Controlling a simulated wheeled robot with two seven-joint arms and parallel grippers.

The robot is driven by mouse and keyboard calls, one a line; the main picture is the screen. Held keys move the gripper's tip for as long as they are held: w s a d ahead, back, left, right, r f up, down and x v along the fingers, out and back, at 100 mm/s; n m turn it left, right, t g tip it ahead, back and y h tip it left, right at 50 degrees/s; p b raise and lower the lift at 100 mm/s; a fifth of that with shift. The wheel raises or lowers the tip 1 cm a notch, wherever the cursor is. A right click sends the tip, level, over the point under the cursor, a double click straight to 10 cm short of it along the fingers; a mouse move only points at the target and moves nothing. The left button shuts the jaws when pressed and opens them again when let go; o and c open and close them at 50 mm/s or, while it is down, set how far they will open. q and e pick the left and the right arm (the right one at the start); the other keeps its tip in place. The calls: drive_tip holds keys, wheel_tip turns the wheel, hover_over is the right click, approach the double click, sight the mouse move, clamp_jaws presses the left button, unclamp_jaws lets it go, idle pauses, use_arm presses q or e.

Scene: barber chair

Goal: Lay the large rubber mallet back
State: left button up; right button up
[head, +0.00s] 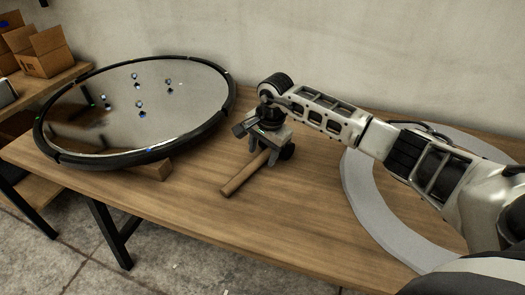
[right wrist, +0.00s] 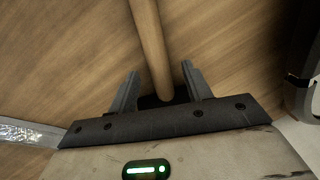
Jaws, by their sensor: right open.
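The mallet lies on the wooden workbench. Its light wooden handle (head: 243,177) points toward the front left in the head view, and its far end is hidden under my right gripper (head: 270,146). In the right wrist view the handle (right wrist: 150,40) runs down between the two fingers of my right gripper (right wrist: 160,67). The fingers are open, one on each side of the handle, with a visible gap to it. A dark part by the handle's end is mostly hidden by the gripper body, so I cannot make out the mallet's head clearly. My left gripper is not in view.
A large round black-rimmed glass disc (head: 185,150) with several small metal fittings rests on the bench (head: 215,222) at the left. A grey ring (head: 362,205) lies at the right, under my right arm. Cardboard boxes (head: 45,55) stand at the back left. The bench's front middle is clear.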

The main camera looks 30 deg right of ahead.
wheel_tip(320, 180, up, 15)
drive_tip(key=s+d, duration=0.1)
drive_tip(key=s, duration=0.1)
drive_tip(key=shift+s+r, duration=0.2)
drive_tip(key=shift+s, duration=0.1)
